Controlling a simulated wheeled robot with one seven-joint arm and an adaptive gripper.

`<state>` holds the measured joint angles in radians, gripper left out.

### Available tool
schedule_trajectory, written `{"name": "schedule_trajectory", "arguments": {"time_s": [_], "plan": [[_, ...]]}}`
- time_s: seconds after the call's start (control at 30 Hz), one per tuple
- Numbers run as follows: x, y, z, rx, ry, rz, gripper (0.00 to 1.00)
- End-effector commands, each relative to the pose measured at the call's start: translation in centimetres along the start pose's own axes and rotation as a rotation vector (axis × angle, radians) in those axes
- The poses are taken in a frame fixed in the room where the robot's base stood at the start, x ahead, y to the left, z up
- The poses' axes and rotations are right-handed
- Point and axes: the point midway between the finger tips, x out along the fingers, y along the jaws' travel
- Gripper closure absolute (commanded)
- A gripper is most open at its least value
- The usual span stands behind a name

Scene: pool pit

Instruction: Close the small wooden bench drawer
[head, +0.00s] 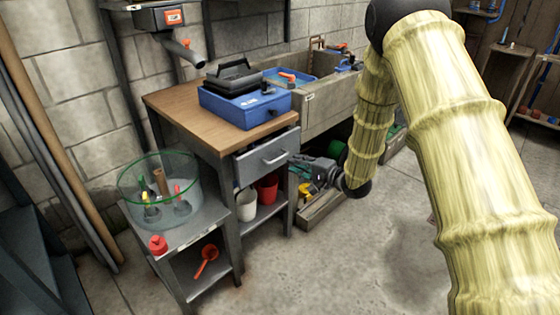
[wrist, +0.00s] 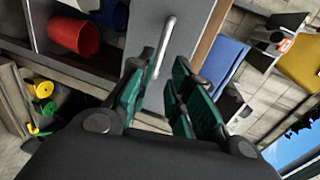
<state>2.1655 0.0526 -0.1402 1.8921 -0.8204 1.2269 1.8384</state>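The small wooden bench (head: 172,103) stands left of centre in the head view, with a brown top and grey frame. Its grey drawer (head: 250,168) sits below the top and stands out from the frame, partly open, with a dark gap above its front. The drawer's metal handle (head: 275,158) also shows in the wrist view (wrist: 166,42), ahead of the fingers. My gripper (head: 304,167) is right of the drawer front, apart from it as far as I can see. In the wrist view my gripper (wrist: 158,88) is open, with green-padded fingers spread and nothing between them.
A blue case (head: 245,108) rests on the bench top. A white bucket (head: 247,205) and red bucket (head: 267,188) stand on the lower shelf. A low side table (head: 186,237) holds a glass bowl (head: 133,200). A wooden crate (head: 320,212) lies below my gripper. Front floor is clear.

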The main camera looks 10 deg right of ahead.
Motion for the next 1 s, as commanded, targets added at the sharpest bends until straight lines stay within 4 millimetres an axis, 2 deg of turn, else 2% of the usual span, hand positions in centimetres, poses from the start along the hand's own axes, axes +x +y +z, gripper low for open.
{"name": "schedule_trajectory", "arguments": {"time_s": [0.3, 0.5, 0.7, 1.0], "plan": [[5.3, 0.2, 0.1, -0.002, -0.001, 0.001, 0.81], [7.8, 0.1, 0.1, 0.0, 0.0, 0.0, 0.81], [8.9, 0.1, 0.1, 0.0, 0.0, 0.0, 0.81], [9.0, 0.0, 0.0, 0.002, 0.001, 0.0, 0.81]]}}
